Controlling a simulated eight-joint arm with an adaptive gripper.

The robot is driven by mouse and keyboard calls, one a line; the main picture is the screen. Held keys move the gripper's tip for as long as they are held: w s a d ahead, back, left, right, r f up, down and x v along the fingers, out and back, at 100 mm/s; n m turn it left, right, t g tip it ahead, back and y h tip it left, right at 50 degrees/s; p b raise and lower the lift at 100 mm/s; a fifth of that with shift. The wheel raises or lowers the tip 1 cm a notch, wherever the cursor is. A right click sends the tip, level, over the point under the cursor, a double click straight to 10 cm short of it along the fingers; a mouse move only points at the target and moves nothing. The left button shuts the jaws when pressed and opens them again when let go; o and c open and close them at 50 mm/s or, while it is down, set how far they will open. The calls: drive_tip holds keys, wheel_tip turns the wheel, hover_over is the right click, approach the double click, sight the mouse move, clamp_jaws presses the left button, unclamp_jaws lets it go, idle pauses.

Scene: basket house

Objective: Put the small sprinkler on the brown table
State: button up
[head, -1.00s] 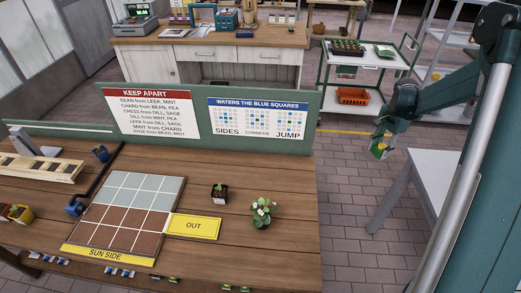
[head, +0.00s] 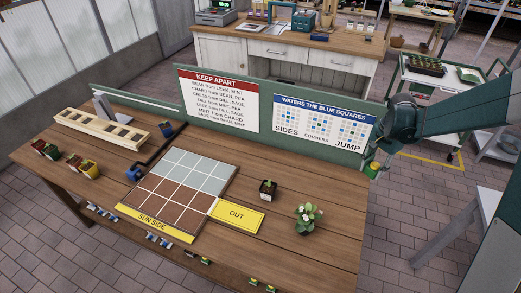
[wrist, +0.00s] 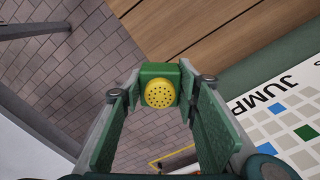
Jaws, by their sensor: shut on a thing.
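My gripper (head: 373,168) is shut on the small sprinkler (wrist: 160,88), a green block with a round yellow perforated head. In the wrist view the sprinkler sits between the two green finger pads. In the head view the sprinkler (head: 371,174) is small, at the right end of the green board, just beyond the table's right edge. The brown table (head: 330,247) fills the left and middle of the head view; its planks (wrist: 205,40) also show at the top of the wrist view. The sprinkler appears to be above the floor, off the table.
A green board (head: 160,85) with two signs stands along the table's back edge beside my gripper.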

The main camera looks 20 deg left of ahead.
drive_tip(key=s+a+n, duration=0.2)
drive_tip(key=s+a, duration=0.2)
drive_tip(key=a, duration=0.3)
drive_tip(key=s+a+n, duration=0.1)
drive_tip(key=s+a, duration=0.3)
drive_tip(key=a, duration=0.4)
drive_tip(key=n, duration=0.4)
hover_over(291, 205)
drive_tip(key=shift+a+f+b, duration=0.1)
drive_tip(key=shift+f+b, duration=0.15)
drive_tip(key=shift+b, duration=0.2)
drive_tip(key=shift+f+b, duration=0.45)
drive_tip(key=shift+f, duration=2.65)
drive_tip(key=shift+f, duration=0.15)
drive_tip(key=shift+f+b, duration=0.35)
drive_tip(key=shift+f, duration=1.4)
drive_tip(key=shift+f, duration=0.15)
